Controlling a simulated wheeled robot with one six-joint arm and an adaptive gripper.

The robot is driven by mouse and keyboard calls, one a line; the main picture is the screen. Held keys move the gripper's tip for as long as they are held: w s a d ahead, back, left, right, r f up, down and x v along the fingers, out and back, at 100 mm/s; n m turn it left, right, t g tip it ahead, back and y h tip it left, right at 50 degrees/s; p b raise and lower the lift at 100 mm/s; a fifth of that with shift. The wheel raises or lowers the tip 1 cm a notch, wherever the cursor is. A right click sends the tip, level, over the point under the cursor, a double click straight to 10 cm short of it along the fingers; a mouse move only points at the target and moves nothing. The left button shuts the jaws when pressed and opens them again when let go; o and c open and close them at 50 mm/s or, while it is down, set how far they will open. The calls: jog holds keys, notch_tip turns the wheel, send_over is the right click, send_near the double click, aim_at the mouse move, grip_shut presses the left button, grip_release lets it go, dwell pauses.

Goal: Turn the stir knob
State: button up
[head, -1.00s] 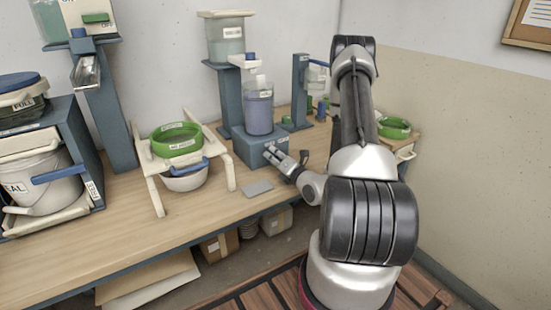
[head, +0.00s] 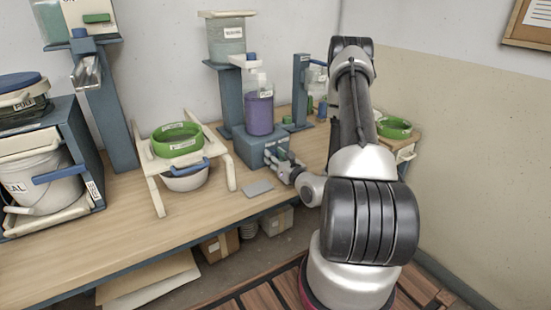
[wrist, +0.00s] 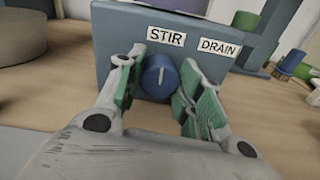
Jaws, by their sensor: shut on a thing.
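The stir knob (wrist: 158,80) is a round blue knob with a pale pointer line that stands near vertical in the wrist view. It sits on the front of a blue-grey base under the STIR label (wrist: 166,37). My gripper (wrist: 160,76) has its green-padded fingers on either side of the knob and is shut on it. In the head view my gripper (head: 278,158) is at the front of the base (head: 249,151), and the knob is mostly hidden by the fingers. A clear vessel (head: 259,113) of purple liquid stands on the base.
A grey plate (head: 258,187) lies on the bench in front. A cream stand (head: 228,170) with a green sieve (head: 177,140) and white bowl (head: 185,182) is to the left.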

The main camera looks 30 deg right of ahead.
jog(key=shift+f+n, duration=0.1)
jog(key=shift+n, duration=0.3)
jog(key=o, duration=1)
jog(key=shift+o, duration=0.2)
jog(key=shift+s, duration=0.1)
jog(key=s, duration=0.7)
jog(key=shift+s, duration=0.2)
